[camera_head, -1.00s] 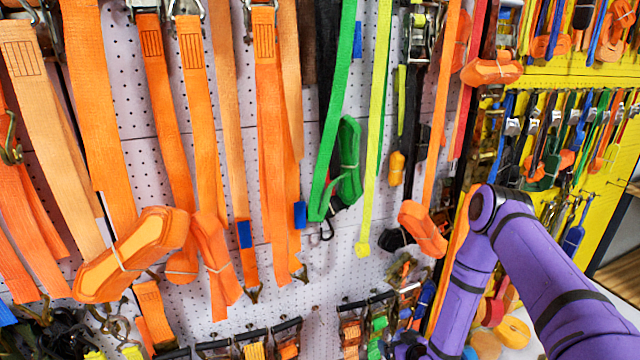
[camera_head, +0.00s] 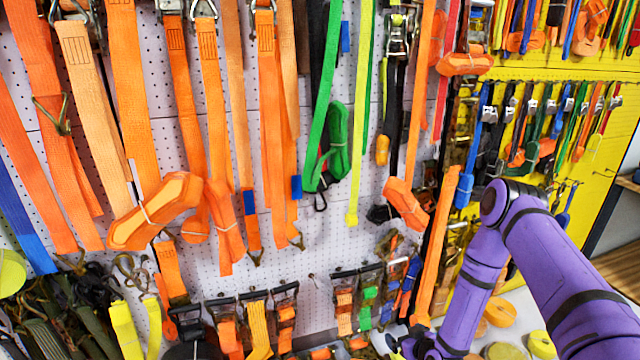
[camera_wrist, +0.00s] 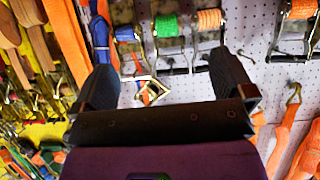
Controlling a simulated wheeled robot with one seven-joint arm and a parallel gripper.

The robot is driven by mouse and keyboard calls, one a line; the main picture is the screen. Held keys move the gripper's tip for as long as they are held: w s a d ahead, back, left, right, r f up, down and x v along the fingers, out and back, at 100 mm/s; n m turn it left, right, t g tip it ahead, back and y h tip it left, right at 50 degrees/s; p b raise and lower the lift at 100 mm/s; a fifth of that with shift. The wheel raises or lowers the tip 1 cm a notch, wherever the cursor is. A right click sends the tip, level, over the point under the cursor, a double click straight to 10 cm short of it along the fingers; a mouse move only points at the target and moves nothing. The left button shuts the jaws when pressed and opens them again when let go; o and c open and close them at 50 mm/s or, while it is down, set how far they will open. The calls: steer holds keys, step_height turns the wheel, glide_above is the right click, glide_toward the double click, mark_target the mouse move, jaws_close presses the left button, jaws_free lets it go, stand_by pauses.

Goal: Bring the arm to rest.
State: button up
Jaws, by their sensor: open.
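My gripper (camera_wrist: 163,62) shows in the wrist view as two dark fingers spread wide apart. Nothing is held between them. A metal hook (camera_wrist: 147,88) on a strap end shows in the gap between the fingers, seemingly beyond them; I cannot tell how far. My purple arm is bent at the right of the head view, with its lower link running down to the bottom edge. The gripper itself is not clearly visible there.
A white pegboard (camera_head: 340,240) is hung with orange straps (camera_head: 230,235), a green strap (camera_head: 335,140) and ratchet buckles (camera_head: 343,300). A yellow panel (camera_head: 590,170) with more straps is behind my arm. Dark and yellow straps (camera_head: 125,325) are bunched at lower left.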

steer(key=w+d+r+g+h, duration=0.1)
steer(key=w+r, duration=0.2)
steer(key=r, duration=0.6)
steer(key=w+d+r+g, duration=0.15)
steer(key=w+r, duration=0.25)
steer(key=r, duration=0.5)
steer(key=s+d+r+h, duration=0.1)
steer(key=s+r, duration=0.1)
steer(key=r, duration=0.9)
steer(key=s+d+r+h, duration=0.1)
steer(key=s+r, duration=0.2)
steer(key=r, duration=0.8)
steer(key=s+r+m+g+h, duration=0.1)
steer(key=s+r+g, duration=0.1)
steer(key=s+r, duration=0.6)
steer(key=s+r+m+g, duration=0.1)
steer(key=s+r, duration=0.5)
steer(key=s, duration=0.7)
steer(key=s+r+m+g, duration=0.1)
steer(key=s+r, duration=0.6)
steer(key=s, duration=0.6)
steer(key=shift+s+d+r+m, duration=0.2)
steer(key=shift+s+m, duration=0.05)
steer(key=shift+m, duration=0.15)
